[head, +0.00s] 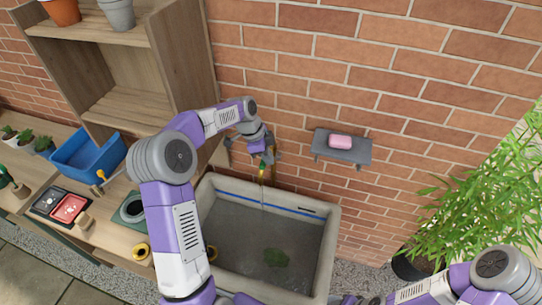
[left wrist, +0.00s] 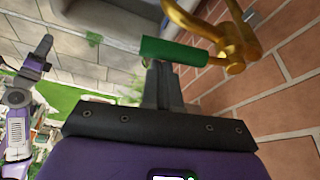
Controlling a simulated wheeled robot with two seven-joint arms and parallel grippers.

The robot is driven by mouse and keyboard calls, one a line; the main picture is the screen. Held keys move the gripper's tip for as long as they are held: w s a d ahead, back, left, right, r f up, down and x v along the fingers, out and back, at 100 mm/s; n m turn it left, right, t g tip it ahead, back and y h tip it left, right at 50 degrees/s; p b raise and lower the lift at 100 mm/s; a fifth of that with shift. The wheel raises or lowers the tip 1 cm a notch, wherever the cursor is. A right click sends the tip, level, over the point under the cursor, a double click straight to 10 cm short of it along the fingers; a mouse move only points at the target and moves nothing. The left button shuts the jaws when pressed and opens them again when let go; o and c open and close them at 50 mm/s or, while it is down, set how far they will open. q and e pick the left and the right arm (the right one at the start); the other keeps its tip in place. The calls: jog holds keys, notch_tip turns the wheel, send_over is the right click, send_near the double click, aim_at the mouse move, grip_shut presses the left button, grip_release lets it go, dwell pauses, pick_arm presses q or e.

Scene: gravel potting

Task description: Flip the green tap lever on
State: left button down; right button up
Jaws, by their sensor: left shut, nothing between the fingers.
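The brass tap (left wrist: 232,42) is on the brick wall above the sink. Its green lever (left wrist: 172,52) points to the left in the left wrist view. In the head view the tap (head: 262,174) is partly hidden by my left gripper (head: 268,155). My left gripper is shut and empty, and its fingertips (left wrist: 160,68) are right at the green lever; I cannot tell whether they touch it. A thin pale line runs down from the tap into the sink. My right arm enters at the lower right of the head view, with its gripper out of sight.
A small wall shelf (head: 350,153) with pink soap (head: 340,141) is right of the tap. A wooden shelf unit (head: 185,70) stands left, and a leafy plant (head: 470,185) right.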

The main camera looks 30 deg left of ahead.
pick_arm(q)
jog(key=shift+s+a, duration=0.3)
jog(key=shift+a, duration=0.45)
notch_tip(320, 180, up, 10)
jog(key=shift+d+b, duration=0.3)
jog(key=shift+d, duration=0.15)
dwell(0.4)
dwell(0.5)
